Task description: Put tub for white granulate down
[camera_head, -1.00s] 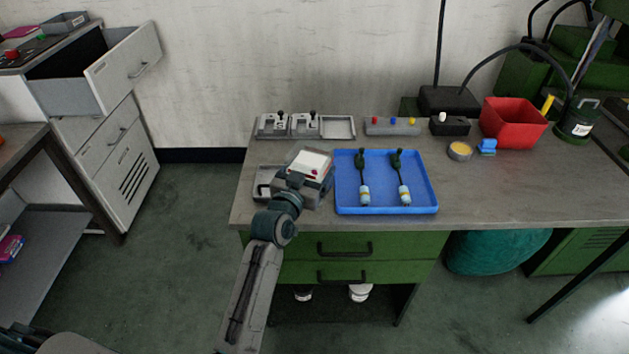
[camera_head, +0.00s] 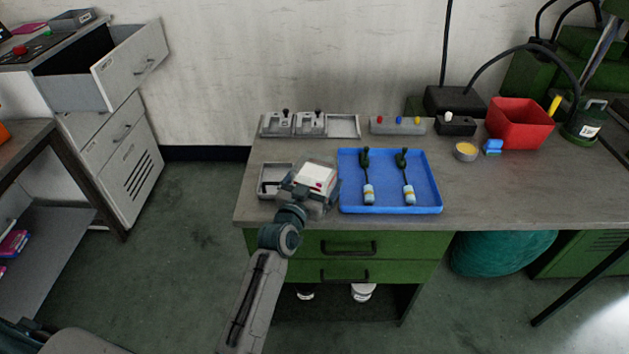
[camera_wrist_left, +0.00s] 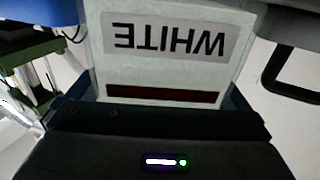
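The tub for white granulate (camera_head: 318,173) is at the end of my left arm, over the front part of the bench between a small grey tray and a blue tray. In the left wrist view the tub (camera_wrist_left: 165,70) fills the middle, with a "WHITE" label upside down and a dark red stripe. My left gripper (camera_head: 308,190) is shut on it, with dark finger parts at both sides in the wrist view. The tub's underside is hidden, so I cannot tell whether it touches the bench. My right gripper is not in view.
The blue tray (camera_head: 430,207) with two dark-handled, white-ended pieces lies close to the right. The small grey tray (camera_head: 275,169) is close to the left. Behind are grey fixtures (camera_head: 310,123), a button box (camera_head: 398,126) and a red bin (camera_head: 519,125). Bare bench lies right of the blue tray.

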